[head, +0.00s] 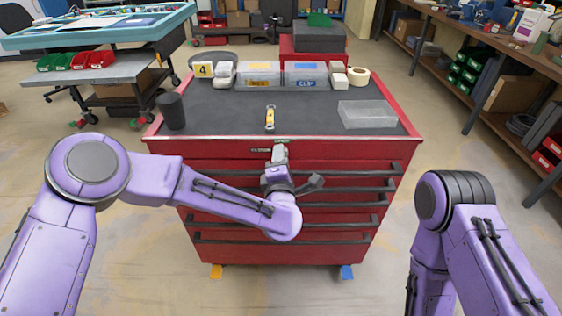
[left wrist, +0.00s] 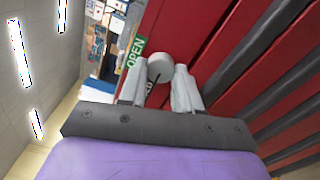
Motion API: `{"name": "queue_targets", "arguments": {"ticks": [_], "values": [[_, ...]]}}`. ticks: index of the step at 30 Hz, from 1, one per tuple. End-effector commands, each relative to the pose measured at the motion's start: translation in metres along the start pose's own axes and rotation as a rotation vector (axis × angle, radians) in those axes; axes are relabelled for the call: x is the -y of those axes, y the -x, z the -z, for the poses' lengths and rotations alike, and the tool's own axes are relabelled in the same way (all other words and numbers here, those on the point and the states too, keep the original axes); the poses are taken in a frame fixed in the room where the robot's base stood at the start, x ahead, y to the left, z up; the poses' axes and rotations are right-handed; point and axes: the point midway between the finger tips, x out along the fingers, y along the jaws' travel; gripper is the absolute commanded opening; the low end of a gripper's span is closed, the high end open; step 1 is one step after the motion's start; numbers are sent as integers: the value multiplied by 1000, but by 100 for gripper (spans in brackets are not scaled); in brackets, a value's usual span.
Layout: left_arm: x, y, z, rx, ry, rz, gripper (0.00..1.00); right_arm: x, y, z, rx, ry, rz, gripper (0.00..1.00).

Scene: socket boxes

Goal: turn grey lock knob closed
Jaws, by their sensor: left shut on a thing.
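The grey lock knob (left wrist: 160,68) is a round disc on the front of the red tool chest (head: 330,150), near the top edge. A green OPEN label (left wrist: 136,52) is beside it in the left wrist view; a dark mark with light letters on the knob's other side is mostly hidden by the fingers. My left gripper (left wrist: 158,88) is shut on the knob, one finger on each side. In the head view my left gripper (head: 280,157) is at the chest's top front middle and hides the knob. My right gripper is out of view; only the right arm shows.
On the chest top are a yellow-handled tool (head: 270,118), a clear tray (head: 367,114), a dark cup (head: 172,111) and lidded bins (head: 305,76) at the back. Drawer handles (head: 345,236) stick out below the knob. A workbench (head: 490,47) stands to the right.

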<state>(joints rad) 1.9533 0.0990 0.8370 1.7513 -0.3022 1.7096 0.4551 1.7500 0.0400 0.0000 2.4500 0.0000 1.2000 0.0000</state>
Motion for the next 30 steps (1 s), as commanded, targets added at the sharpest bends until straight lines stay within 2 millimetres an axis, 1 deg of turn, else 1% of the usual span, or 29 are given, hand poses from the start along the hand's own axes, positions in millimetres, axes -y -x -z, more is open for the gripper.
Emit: {"name": "queue_targets", "arguments": {"ticks": [15,16,17,18,30], "values": [[1,1,1,-2,19,3,2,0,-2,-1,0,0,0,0],[2,1,1,-2,19,3,36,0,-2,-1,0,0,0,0],[2,1,1,-2,19,3,46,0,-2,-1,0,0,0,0],[1,0,1,-2,19,3,58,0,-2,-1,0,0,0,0],[3,1,0,-1,17,5,58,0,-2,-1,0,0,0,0]]}}
